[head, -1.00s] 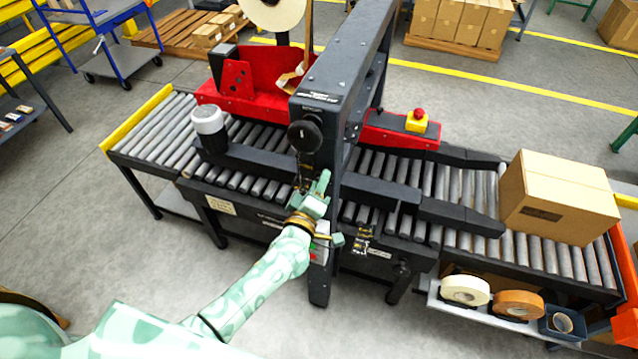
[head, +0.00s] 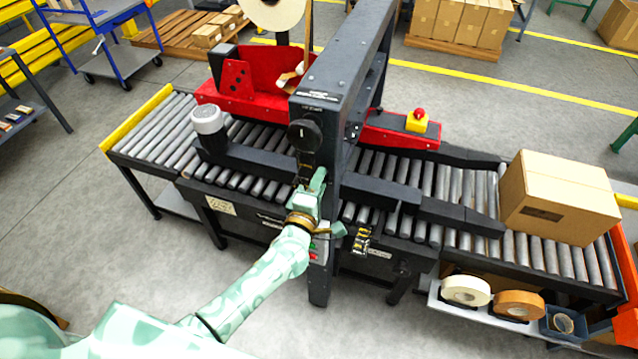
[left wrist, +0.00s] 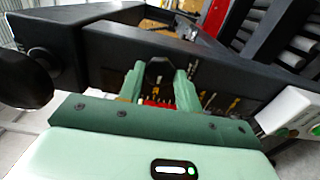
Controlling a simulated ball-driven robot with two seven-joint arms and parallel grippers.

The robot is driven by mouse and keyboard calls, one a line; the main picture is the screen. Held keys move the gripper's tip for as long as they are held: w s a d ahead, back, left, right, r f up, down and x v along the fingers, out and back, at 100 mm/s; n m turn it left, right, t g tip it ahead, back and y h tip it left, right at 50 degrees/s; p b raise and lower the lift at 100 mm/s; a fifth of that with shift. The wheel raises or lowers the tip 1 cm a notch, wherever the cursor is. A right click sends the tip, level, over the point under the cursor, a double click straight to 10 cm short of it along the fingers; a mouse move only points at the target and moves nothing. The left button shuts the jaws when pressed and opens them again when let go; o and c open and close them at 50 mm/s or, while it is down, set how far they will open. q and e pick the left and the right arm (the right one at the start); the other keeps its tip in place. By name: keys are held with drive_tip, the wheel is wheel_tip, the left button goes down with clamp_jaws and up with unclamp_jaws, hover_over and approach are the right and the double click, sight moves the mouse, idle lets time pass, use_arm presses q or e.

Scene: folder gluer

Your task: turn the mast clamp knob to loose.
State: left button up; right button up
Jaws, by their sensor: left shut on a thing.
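My left gripper (head: 313,184) is at the front of the black mast (head: 338,82), below a large round black knob (head: 304,135). In the left wrist view its two green fingers (left wrist: 159,82) stand on either side of a small dark knob (left wrist: 158,70), which I take to be the mast clamp knob. The gripper is shut on it. In the head view the gripper hides this knob. Its loose or tight marking cannot be read. The large round knob also shows at the left of the left wrist view (left wrist: 26,78). My right gripper is not in view.
The roller conveyor (head: 150,127) runs under the mast, with black side rails (head: 255,163) close by. A control box with green and red buttons (head: 318,250) is beside my wrist. A carton (head: 560,200) sits at the right. Tape rolls (head: 466,290) lie on a lower shelf.

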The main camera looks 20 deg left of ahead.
use_arm(q)
drive_tip(key=o, duration=1)
drive_tip(key=s, duration=1.6)
drive_tip(key=shift+s+a+b, duration=0.15)
drive_tip(key=shift+a+b, duration=0.15)
